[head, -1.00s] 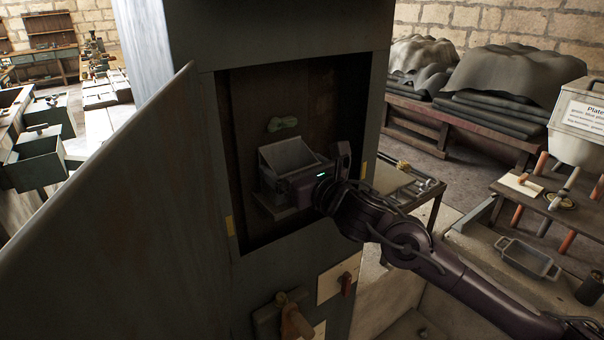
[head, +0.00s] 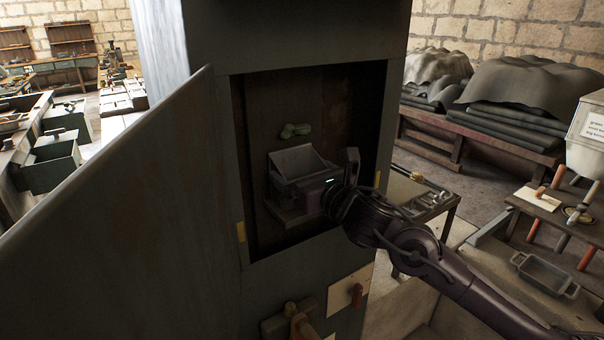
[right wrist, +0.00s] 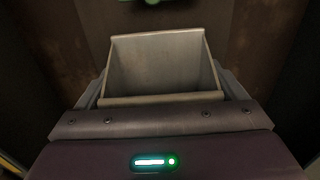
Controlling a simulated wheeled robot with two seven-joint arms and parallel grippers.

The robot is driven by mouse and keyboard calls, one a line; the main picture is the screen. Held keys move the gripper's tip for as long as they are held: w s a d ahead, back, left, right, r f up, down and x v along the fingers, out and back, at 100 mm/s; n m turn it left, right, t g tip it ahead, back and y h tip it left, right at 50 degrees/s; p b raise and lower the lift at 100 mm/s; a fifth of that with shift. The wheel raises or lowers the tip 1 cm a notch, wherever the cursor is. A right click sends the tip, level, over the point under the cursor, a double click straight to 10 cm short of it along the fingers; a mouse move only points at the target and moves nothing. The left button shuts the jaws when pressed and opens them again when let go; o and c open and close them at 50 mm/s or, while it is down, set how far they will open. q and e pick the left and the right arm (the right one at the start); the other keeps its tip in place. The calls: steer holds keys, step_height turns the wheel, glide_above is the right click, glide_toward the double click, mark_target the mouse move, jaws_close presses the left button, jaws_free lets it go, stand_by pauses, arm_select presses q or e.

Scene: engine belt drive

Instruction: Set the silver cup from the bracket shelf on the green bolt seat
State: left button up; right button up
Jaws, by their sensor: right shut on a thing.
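The silver cup (head: 303,161), an open box-shaped grey cup, is inside the recess of the tall grey cabinet, at the bracket shelf (head: 289,217). In the right wrist view the cup (right wrist: 158,68) stands right in front of my gripper, and its inside looks empty. My right gripper (head: 326,187) is shut on the cup, with grey fingers along its two sides. Whether the cup's underside touches the shelf is hidden. A green piece (head: 295,131) is on the recess's back wall above the cup; I cannot tell whether it is the green bolt seat. My left gripper is not in view.
A large grey door panel (head: 120,200) stands open at the left of the recess. At the right are a low metal table (head: 425,200), a grey tray (head: 545,272) and a stand with coloured legs.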

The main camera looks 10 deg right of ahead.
steer(key=shift+f+b, duration=0.4)
steer(key=shift+b, duration=0.35)
stand_by(0.8)
steer(key=o, duration=0.8)
steer(key=shift+s, duration=0.1)
